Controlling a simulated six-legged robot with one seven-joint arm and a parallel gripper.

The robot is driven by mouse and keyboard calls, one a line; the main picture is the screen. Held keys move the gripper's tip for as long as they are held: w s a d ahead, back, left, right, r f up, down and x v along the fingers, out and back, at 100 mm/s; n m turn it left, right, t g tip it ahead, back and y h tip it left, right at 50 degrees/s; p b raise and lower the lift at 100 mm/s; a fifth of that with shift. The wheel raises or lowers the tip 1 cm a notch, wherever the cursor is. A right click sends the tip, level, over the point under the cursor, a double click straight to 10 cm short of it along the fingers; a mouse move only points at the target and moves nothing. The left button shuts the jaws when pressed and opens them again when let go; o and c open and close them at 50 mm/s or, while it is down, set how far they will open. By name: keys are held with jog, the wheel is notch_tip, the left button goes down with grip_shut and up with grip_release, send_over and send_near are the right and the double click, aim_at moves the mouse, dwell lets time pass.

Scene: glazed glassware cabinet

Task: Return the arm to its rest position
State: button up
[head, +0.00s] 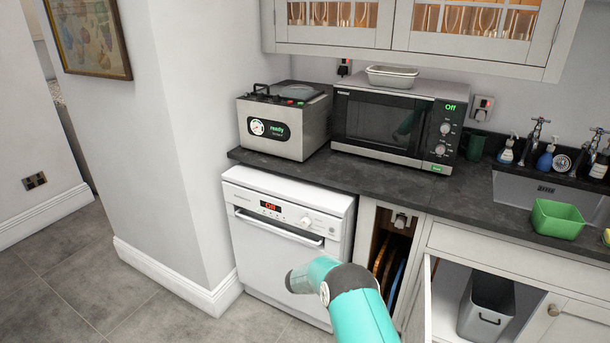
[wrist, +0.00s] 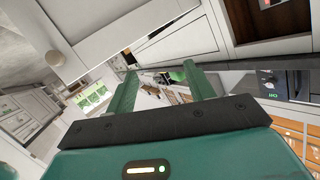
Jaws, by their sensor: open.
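My gripper (wrist: 160,88) shows in the wrist view with its two green fingers spread apart and nothing between them. The room behind it appears tilted in that view. In the head view my teal arm rises from the bottom edge in front of the white dishwasher (head: 280,262); its gripper end cannot be made out there. The glazed glassware cabinet (head: 400,42) hangs on the wall at the top, its doors shut and stemmed glasses visible behind the panes.
A dark worktop (head: 310,172) carries a microwave (head: 385,125) marked "Off", a steel appliance (head: 283,130) and a green tub (head: 557,217) by the sink. A lower cupboard stands open at bottom right with a grey bin (head: 486,308) inside. Floor at left (head: 75,265) is clear.

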jog(key=w+a+r+n+t+y, duration=0.1)
jog(key=w+r+n+t+y, duration=0.25)
jog(key=r, duration=0.75)
jog(key=w+a+r+n+t+y, duration=0.1)
jog(key=w+a+r+t+y, duration=0.1)
jog(key=w+r+t, duration=0.6)
jog(key=s+a+r+n+y, duration=0.3)
jog(key=s+r+n+y, duration=0.1)
jog(key=r, duration=0.6)
jog(key=s+a+r+n+y, duration=0.2)
jog(key=s+r+n+y, duration=0.2)
jog(key=r, duration=0.7)
jog(key=s+a+r+n+g+y, duration=0.1)
jog(key=s+r+n+y, duration=0.1)
jog(key=s, duration=0.6)
jog(key=s+r+n+g+y, duration=0.1)
jog(key=s+r+n+y, duration=0.15)
jog(key=s, duration=0.65)
jog(key=s+d+f+n+g+h, duration=0.1)
jog(key=s+d+f+g, duration=0.1)
jog(key=s, duration=0.6)
jog(key=s+d+f+n+g+h, duration=0.1)
jog(key=s+d+f+g, duration=0.1)
jog(key=s, duration=0.7)
jog(key=s+d+f+g, duration=0.2)
jog(key=s+d+f, duration=0.1)
jog(key=s, duration=0.6)
jog(key=shift+s+f+n+h, duration=0.2)
jog(key=shift+f+n+h, duration=0.2)
jog(key=shift+f, duration=0.15)
